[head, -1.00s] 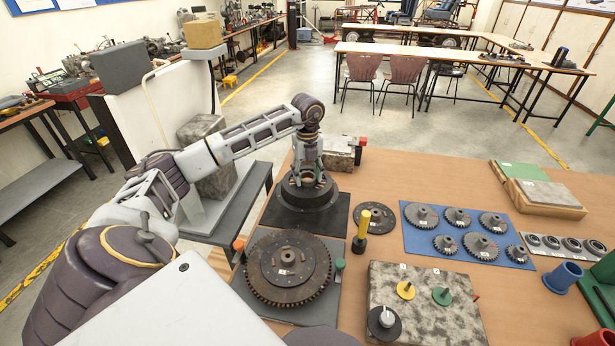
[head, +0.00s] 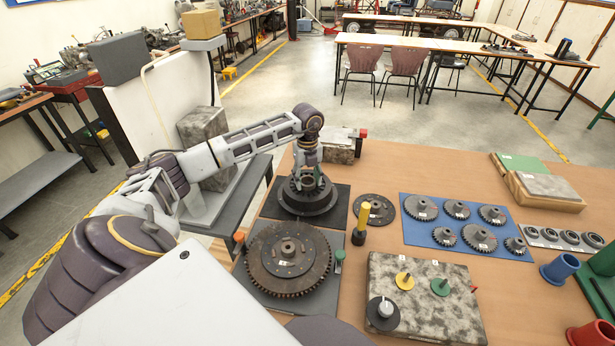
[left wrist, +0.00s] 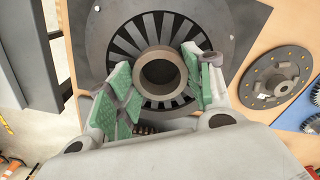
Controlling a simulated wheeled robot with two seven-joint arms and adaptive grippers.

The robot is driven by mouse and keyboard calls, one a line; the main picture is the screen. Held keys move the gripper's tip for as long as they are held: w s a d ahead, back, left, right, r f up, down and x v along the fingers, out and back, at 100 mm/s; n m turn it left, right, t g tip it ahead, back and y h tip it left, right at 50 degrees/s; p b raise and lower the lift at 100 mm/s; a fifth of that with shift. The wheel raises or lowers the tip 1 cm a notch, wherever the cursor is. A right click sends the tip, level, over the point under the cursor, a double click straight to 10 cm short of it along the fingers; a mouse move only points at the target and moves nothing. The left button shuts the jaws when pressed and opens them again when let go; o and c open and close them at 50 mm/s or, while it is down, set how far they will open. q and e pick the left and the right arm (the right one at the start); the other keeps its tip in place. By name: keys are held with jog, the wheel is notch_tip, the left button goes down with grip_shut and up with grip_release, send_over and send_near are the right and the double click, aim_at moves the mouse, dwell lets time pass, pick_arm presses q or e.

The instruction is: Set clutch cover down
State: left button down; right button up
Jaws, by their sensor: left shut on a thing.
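The clutch cover (head: 305,203) is a dark round disc with a raised hub. It sits on or just over a dark square mat (head: 338,195) at the back left of the table. In the left wrist view the cover (left wrist: 128,38) shows radial fingers around a central ring (left wrist: 162,74). My left gripper (head: 308,183) points down over the cover. Its green-padded fingers (left wrist: 162,84) are shut on the cover's central ring, one on each side. I cannot tell whether the cover's underside fully touches the mat. My right gripper is not in view.
A toothed flywheel (head: 289,258) lies on a grey plate in front. A friction disc (head: 376,207) and a yellow-handled tool (head: 362,222) are to the right. A blue mat (head: 465,213) holds several gears. A stone-patterned block (head: 428,308) stands at the front. Bare table lies behind the gears.

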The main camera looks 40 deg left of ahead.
pick_arm(q)
jog(key=shift+f, duration=1.35)
jog(key=c, duration=0.6)
grip_release()
jog(key=shift+f, duration=0.15)
notch_tip(320, 180, up, 12)
